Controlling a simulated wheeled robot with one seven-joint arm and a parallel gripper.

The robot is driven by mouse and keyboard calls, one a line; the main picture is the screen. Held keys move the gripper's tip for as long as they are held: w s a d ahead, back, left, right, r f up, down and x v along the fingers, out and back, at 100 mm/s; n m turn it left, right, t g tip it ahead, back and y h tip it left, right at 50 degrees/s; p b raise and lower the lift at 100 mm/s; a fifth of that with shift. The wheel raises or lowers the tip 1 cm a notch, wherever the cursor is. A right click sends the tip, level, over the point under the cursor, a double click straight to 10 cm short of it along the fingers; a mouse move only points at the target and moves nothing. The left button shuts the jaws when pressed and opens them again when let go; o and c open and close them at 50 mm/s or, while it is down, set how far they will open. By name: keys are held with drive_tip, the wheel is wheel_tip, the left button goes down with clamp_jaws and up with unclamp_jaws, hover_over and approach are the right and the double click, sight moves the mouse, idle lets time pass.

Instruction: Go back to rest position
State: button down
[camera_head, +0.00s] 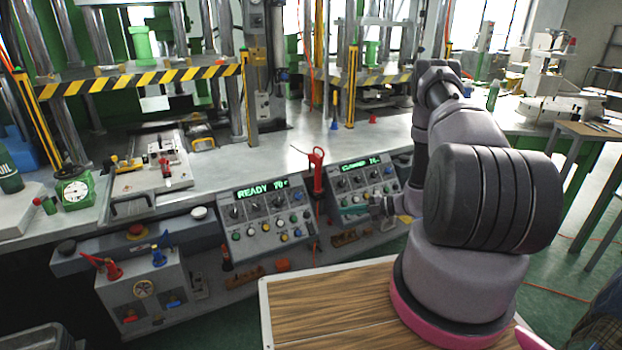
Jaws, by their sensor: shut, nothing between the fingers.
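My arm rises from its pink-ringed base, bends at the top right of centre, and comes down behind its own thick grey joint. My gripper (357,210) is at the arm's far end, small in the view, by the lower front of the right control panel (352,183). It is shut and holds nothing. Whether it touches the panel cannot be told. The panel's display reads "CLAMPED" with a partly unreadable number. The left control panel (265,212) reads "READY 70".
A red-handled lever (317,172) stands between the panels, left of my gripper. A grey valve box (143,285) is at the lower left. A wooden top (325,305) lies beside my base.

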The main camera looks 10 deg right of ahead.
drive_tip(key=s+a+r+n+g+h, duration=0.1)
drive_tip(key=s+a+r+n+g, duration=0.1)
drive_tip(key=r+n, duration=0.7)
drive_tip(key=s+a+r+n+g+h, duration=0.1)
drive_tip(key=a+r+n+g, duration=0.3)
drive_tip(key=r, duration=0.9)
drive_tip(key=s+a+r+n+h, duration=0.1)
drive_tip(key=s+r+n, duration=0.1)
drive_tip(key=r+n, duration=0.75)
drive_tip(key=s+r+n+t+h, duration=0.6)
drive_tip(key=s+r+n, duration=1.2)
drive_tip(key=s+r, duration=0.3)
drive_tip(key=shift+s+d+r+t+h, duration=0.3)
drive_tip(key=shift+s+d+h, duration=0.1)
drive_tip(key=shift+s+h, duration=0.4)
